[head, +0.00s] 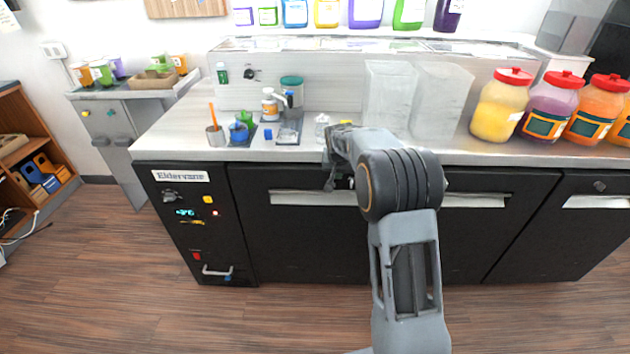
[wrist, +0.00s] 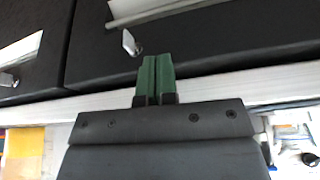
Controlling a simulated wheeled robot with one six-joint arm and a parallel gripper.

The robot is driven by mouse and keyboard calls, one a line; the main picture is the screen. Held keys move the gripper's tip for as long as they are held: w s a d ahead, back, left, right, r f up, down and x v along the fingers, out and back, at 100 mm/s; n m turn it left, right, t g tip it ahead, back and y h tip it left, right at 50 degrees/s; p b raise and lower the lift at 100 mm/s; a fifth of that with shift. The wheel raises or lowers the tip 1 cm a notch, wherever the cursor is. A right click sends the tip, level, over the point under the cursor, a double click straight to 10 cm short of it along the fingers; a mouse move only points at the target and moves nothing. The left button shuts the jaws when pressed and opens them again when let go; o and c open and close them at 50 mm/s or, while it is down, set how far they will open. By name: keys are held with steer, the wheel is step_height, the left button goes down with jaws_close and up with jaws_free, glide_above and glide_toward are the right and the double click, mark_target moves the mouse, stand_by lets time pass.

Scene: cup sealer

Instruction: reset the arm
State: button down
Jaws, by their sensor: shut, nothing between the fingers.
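My gripper (wrist: 157,82) shows in the wrist view with its two green fingers closed together and nothing between them. The fingers lie in front of the counter's front edge and the dark cabinet doors (wrist: 170,35). In the head view my arm rises from the bottom, bends at a large dark joint and reaches the front edge of the counter (head: 330,145). Its end is small there, and the fingers cannot be made out.
Small items crowd the counter left of my arm, including an orange-labelled bottle (head: 269,105) and a grey cup (head: 215,136). Clear bins (head: 388,95) stand behind my arm. Red-lidded jars (head: 500,106) stand at right. The wooden floor (head: 130,270) at left is clear.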

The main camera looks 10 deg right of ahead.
steer(key=shift+v, duration=3.95)
steer(key=s+a+f+n+g, duration=0.1)
steer(key=s+f+n+g, duration=0.1)
steer(key=s+f, duration=0.35)
steer(key=s+a+r+p, duration=0.1)
steer(key=s+r, duration=0.1)
steer(key=s, duration=0.6)
steer(key=s+a+r+n+t+y+p, duration=0.1)
steer(key=s+a+r, duration=0.1)
steer(key=s, duration=0.6)
steer(key=s+a+r+n+p, duration=0.1)
steer(key=s+r, duration=0.3)
steer(key=s, duration=0.4)
steer(key=shift+s+a+y+p, duration=0.3)
steer(key=shift+a+y+p, duration=0.05)
steer(key=shift+y, duration=0.05)
steer(key=c, duration=1.8)
jaws_free()
steer(key=shift+c, duration=0.2)
